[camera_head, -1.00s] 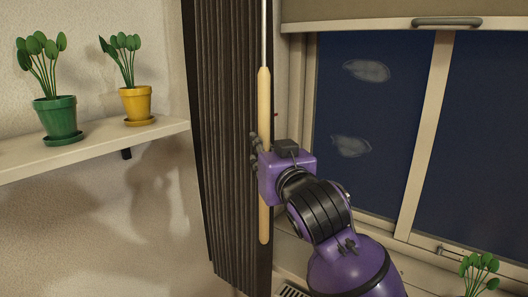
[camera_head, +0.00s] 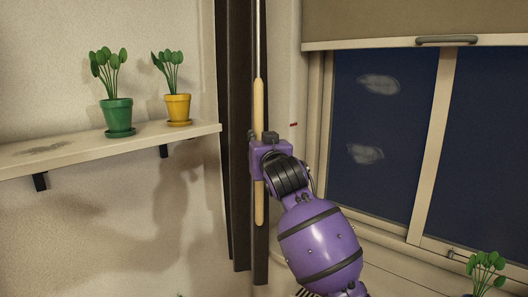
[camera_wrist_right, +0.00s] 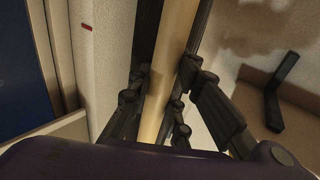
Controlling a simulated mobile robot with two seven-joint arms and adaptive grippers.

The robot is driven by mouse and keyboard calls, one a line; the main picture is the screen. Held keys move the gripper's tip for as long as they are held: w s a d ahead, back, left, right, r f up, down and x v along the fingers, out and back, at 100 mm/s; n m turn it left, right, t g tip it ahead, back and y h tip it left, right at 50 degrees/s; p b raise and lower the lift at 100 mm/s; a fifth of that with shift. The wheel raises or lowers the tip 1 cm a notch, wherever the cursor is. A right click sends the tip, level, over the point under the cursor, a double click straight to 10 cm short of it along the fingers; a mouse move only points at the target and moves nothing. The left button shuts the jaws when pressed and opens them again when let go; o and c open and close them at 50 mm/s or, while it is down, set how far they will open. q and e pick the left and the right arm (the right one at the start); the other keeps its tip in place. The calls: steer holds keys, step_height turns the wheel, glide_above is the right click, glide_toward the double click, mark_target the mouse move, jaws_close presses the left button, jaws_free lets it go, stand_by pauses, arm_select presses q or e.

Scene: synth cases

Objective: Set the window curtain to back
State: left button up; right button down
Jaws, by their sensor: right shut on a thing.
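The dark curtain (camera_head: 238,205) hangs as a narrow bunch of folds to the left of the window (camera_head: 375,130). A pale wooden wand (camera_head: 259,100) on a thin metal rod hangs in front of it. My right gripper (camera_head: 258,150) is shut around the wand's lower-middle part, with the wand's end showing below. In the right wrist view the wand (camera_wrist_right: 176,40) runs between the dark fingers of the gripper (camera_wrist_right: 163,85). My left gripper is not in view.
A wall shelf (camera_head: 60,152) at left bears a green pot (camera_head: 117,115) and a yellow pot (camera_head: 178,107) with plants. A partly lowered blind (camera_head: 370,22) with a handle (camera_head: 446,40) covers the window's top. Another plant (camera_head: 486,268) stands at lower right.

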steer(key=shift+w+a+r, duration=0.1)
steer(key=shift+a+r, duration=0.1)
steer(key=c, duration=1.6)
jaws_free()
steer(key=shift+a+f, duration=0.1)
steer(key=v, duration=1.2)
